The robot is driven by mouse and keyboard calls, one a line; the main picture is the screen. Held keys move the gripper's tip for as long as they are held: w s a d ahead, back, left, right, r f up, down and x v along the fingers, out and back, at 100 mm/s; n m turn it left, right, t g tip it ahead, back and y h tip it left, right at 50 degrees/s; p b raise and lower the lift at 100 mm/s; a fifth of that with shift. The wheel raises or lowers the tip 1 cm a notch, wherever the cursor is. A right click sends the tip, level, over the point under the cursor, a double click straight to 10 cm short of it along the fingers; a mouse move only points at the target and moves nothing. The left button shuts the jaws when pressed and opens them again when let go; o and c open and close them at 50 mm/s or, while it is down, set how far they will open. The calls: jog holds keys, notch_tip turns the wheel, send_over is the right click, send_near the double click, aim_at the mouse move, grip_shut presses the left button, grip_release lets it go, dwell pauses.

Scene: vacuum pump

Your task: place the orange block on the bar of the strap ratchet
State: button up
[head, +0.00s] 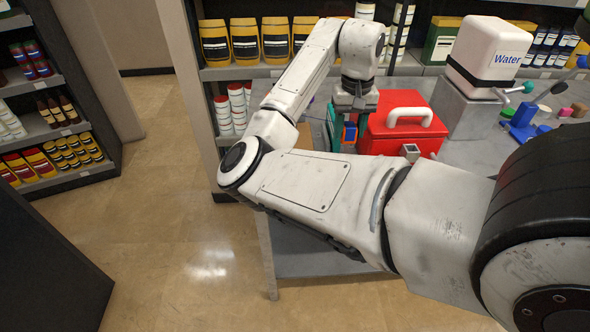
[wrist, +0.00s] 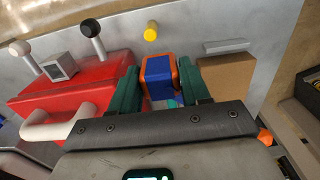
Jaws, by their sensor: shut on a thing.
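My gripper (wrist: 158,92) has dark green fingers on both sides of an orange block with blue faces (wrist: 157,69) and is shut on it. In the head view the block (head: 349,132) shows below my wrist, just left of the red box.
A red box (head: 402,133) with a white handle stands close to my gripper. Several small coloured parts (head: 540,120) lie on the bench at the right.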

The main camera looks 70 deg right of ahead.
jog(key=w+a+f, duration=0.1)
jog(key=w+f, duration=0.1)
jog(key=w, duration=0.2)
jog(key=w+a+f, duration=0.1)
jog(key=w+f, duration=0.2)
jog(key=w+a+f+p, duration=0.1)
jog(key=w+f, duration=0.2)
jog(key=w, duration=0.1)
jog(key=shift+w, duration=0.3)
jog(key=shift+w+a+f, duration=0.1)
jog(key=shift+w+f, duration=0.3)
jog(key=shift+f, duration=0.1)
jog(key=shift+w+f, duration=0.15)
jog(key=shift+f, duration=0.8)
jog(key=shift+w+f, duration=0.15)
jog(key=shift+f, duration=0.75)
jog(key=shift+f, duration=0.2)
jog(key=o, duration=1.2)
